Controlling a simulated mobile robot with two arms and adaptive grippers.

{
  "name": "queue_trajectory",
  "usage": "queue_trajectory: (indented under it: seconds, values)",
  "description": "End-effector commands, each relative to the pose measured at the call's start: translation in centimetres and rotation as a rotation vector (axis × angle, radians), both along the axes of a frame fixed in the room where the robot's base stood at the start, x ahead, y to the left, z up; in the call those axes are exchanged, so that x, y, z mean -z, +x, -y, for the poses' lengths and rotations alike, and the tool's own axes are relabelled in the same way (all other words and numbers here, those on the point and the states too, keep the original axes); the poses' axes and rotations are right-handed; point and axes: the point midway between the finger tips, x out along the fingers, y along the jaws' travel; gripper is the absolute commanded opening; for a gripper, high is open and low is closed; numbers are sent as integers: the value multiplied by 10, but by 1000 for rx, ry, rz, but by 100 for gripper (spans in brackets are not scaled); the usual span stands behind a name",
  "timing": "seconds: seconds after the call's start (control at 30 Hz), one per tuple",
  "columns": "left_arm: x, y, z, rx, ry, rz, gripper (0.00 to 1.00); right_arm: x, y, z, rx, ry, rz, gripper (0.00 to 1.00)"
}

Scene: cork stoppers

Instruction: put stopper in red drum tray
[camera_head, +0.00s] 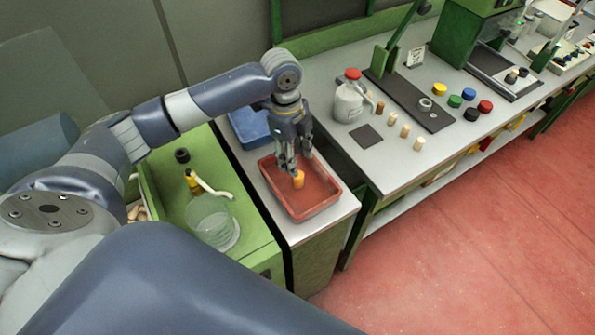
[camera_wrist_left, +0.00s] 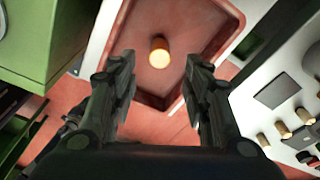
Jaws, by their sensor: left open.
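An orange-tan cork stopper (camera_head: 298,179) stands in the red tray (camera_head: 318,207) on the bench at the centre of the head view. My left gripper (camera_head: 295,168) points down over the tray, with its fingers just above or beside the stopper. In the left wrist view the stopper (camera_wrist_left: 159,52) lies ahead of my open left gripper (camera_wrist_left: 158,78), between the lines of the two fingers. The fingers look apart from it. Around it the tray floor is bare. My right gripper is not in view.
A blue bin (camera_head: 248,128) sits behind the tray. A green cabinet with a glass vessel (camera_head: 212,222) stands to the left. The grey bench to the right holds a red-capped bottle (camera_head: 349,97), several small corks, a dark square pad (camera_head: 366,137) and coloured caps.

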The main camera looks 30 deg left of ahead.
Motion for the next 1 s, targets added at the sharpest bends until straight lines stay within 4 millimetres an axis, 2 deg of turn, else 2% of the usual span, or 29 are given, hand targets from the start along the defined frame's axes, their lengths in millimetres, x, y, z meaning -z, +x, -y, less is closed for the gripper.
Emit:
queue_trajectory:
  seconds: [0.13, 0.33, 1.0]
  values:
    - [-25, 1, -3, 0, -1, 3, 45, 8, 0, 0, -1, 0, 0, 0]
    - [-42, 0, -5, -1, -1, -1, 45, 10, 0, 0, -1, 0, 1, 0]
    - [-44, 0, -5, -1, -1, -2, 45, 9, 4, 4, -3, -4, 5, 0]
